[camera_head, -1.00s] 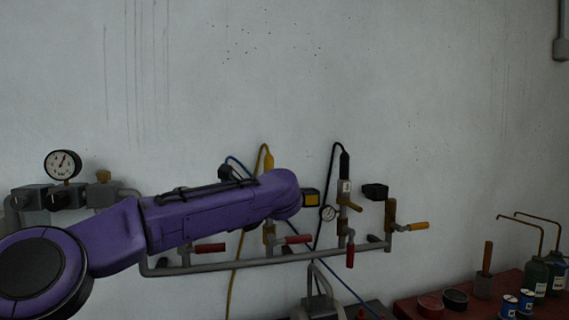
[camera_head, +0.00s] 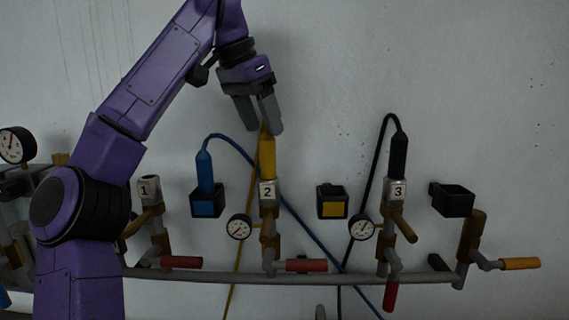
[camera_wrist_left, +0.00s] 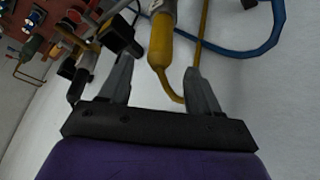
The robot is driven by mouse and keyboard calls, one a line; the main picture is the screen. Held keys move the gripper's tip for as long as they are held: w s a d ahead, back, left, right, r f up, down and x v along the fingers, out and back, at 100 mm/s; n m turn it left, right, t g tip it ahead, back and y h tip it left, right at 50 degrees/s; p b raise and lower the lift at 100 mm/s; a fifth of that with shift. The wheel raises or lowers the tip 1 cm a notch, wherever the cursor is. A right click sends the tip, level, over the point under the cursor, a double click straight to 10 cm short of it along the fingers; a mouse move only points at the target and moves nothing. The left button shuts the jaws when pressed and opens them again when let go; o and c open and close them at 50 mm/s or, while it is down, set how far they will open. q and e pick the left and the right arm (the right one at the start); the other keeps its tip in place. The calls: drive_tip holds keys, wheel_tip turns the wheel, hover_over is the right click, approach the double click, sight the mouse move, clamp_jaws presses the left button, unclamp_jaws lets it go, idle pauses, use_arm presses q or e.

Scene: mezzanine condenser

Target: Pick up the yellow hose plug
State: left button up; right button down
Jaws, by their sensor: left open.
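The yellow hose plug (camera_head: 267,158) stands upright in the port marked 2 (camera_head: 268,192) on the wall manifold. Its yellow hose hangs down behind the manifold. My left gripper (camera_head: 263,129) is open and points down at the top of the plug, its fingers around the plug's upper end. In the left wrist view the yellow plug (camera_wrist_left: 160,42) shows between the two spread fingers (camera_wrist_left: 158,68), with a gap on each side. I cannot tell from the head view whether a finger touches it. My right gripper is not in view.
A blue plug (camera_head: 205,170) sits in a blue-marked holder (camera_head: 207,205) to the left. A black plug (camera_head: 399,155) is in port 3. The yellow-marked holder (camera_head: 333,204) and black holder (camera_head: 453,200) look empty. Gauges and red handles (camera_head: 306,265) stick out along the pipe (camera_head: 330,281).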

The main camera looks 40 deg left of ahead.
sight(266, 136)
use_arm(q)
drive_tip(key=shift+s+f, duration=0.3)
drive_tip(key=shift+s, duration=0.3)
drive_tip(key=shift+s+f, duration=0.25)
drive_tip(key=shift+s, duration=0.3)
drive_tip(key=shift+p+x, duration=0.4)
drive_tip(key=shift+x, duration=0.4)
drive_tip(key=w+f, duration=0.2)
drive_tip(key=w, duration=0.1)
drive_tip(key=w+f, duration=0.1)
drive_tip(key=w, duration=0.1)
drive_tip(key=shift+w+d+f, duration=0.1)
drive_tip(key=shift+f, duration=0.15)
drive_tip(key=shift+s+r, duration=0.2)
drive_tip(key=shift+s, duration=0.35)
drive_tip(key=shift+s+r, duration=0.2)
drive_tip(key=shift+s, duration=0.35)
drive_tip(key=c, duration=0.7)
drive_tip(key=shift+s, duration=0.1)
drive_tip(key=c, duration=0.5)
drive_tip(key=shift+o, duration=0.2)
drive_tip(key=shift+w, duration=0.3)
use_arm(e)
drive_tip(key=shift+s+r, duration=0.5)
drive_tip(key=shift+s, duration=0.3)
